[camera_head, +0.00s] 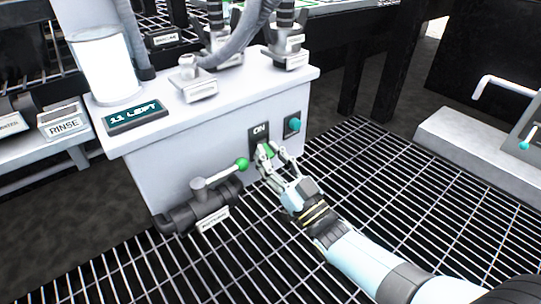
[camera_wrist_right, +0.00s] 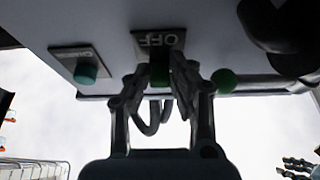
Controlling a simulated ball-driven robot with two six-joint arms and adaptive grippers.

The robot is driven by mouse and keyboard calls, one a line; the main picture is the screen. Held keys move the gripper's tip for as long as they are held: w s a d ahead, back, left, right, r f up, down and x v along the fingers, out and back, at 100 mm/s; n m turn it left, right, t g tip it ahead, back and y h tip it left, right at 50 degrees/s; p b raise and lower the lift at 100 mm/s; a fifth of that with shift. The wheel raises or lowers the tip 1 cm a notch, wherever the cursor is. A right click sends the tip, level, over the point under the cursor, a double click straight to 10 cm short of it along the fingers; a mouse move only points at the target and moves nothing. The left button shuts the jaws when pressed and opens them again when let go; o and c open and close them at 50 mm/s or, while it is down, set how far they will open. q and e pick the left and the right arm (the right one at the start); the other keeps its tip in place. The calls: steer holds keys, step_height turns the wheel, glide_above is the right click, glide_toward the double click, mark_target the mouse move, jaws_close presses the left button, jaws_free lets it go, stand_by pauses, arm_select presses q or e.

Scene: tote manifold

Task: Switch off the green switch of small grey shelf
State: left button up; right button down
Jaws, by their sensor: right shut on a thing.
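The small grey shelf (camera_head: 185,165) is a pale box with a flat top, left of centre in the head view. Its front carries a dark switch plate (camera_head: 259,131) reading "ON" at the top. In the wrist view, the plate (camera_wrist_right: 158,42) shows "OFF" upside down. The green switch (camera_head: 268,149) sits on this plate, partly hidden by my fingers; it also shows in the wrist view (camera_wrist_right: 159,75). My right gripper (camera_head: 271,152) is at the plate, shut on the green switch, with a finger on each side. My left gripper is not seen in the head view.
A teal button (camera_head: 294,125) is right of the switch. A dark valve (camera_head: 205,205) with a green-knobbed lever (camera_head: 242,164) projects from the front, left of my gripper. A white cylinder (camera_head: 104,68) and a display (camera_head: 138,116) stand on top. Open grating floor lies in front.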

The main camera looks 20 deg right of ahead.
steer(key=c, duration=1.2)
jaws_free()
steer(key=v, duration=1.2)
